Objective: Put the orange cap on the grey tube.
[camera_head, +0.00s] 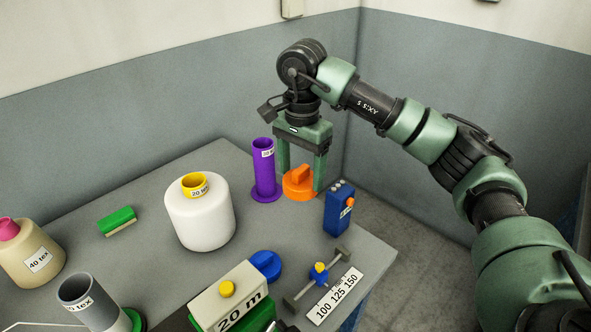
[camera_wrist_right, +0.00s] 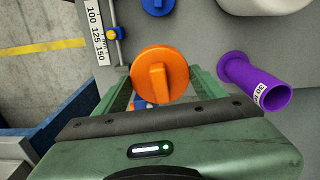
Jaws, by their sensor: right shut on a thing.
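The orange cap (camera_head: 300,185), a disc with a raised grip bar, is at the far right part of the table. My right gripper (camera_head: 301,178) points down and is shut on the cap, one finger on each side; the cap also shows in the right wrist view (camera_wrist_right: 174,62). Whether the cap touches the table or hangs just above it, I cannot tell. The grey tube (camera_head: 88,305) stands at the lower left, its dark open end up, with a tex label; its foot is cut off by the frame edge. My left gripper is not in view.
A purple tube (camera_head: 264,172) stands just left of the gripper, a blue box (camera_head: 338,210) just right. A white bobbin (camera_head: 200,218), a green block (camera_head: 117,221), a beige bobbin (camera_head: 33,262), a blue cap (camera_head: 265,265) and a "20 m" box (camera_head: 235,293) stand around.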

